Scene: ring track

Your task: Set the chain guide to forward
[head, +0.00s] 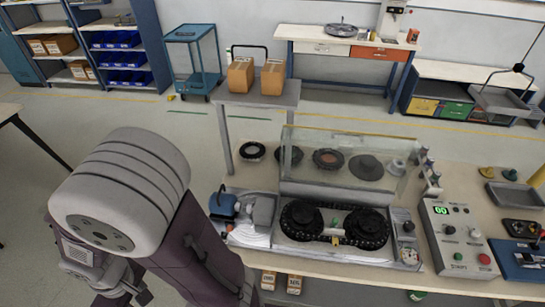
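A machine with two black toothed rings stands on the bench: a left ring (302,220) and a right ring (366,228), lying flat side by side. Between them is a small part with a yellow-green lever (336,224). This may be the chain guide, but it is too small to tell its setting. A clear guard (345,158) stands raised behind the rings. My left arm fills the lower left, apart from the machine; its fingertips are not in view. My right gripper is not in view.
A control box (458,238) with a green display and a red button stands right of the machine. A blue motor (223,203) sits at its left. Several round parts, including a dark disc (365,167), lie behind the guard. A small stand (258,96) holds two boxes.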

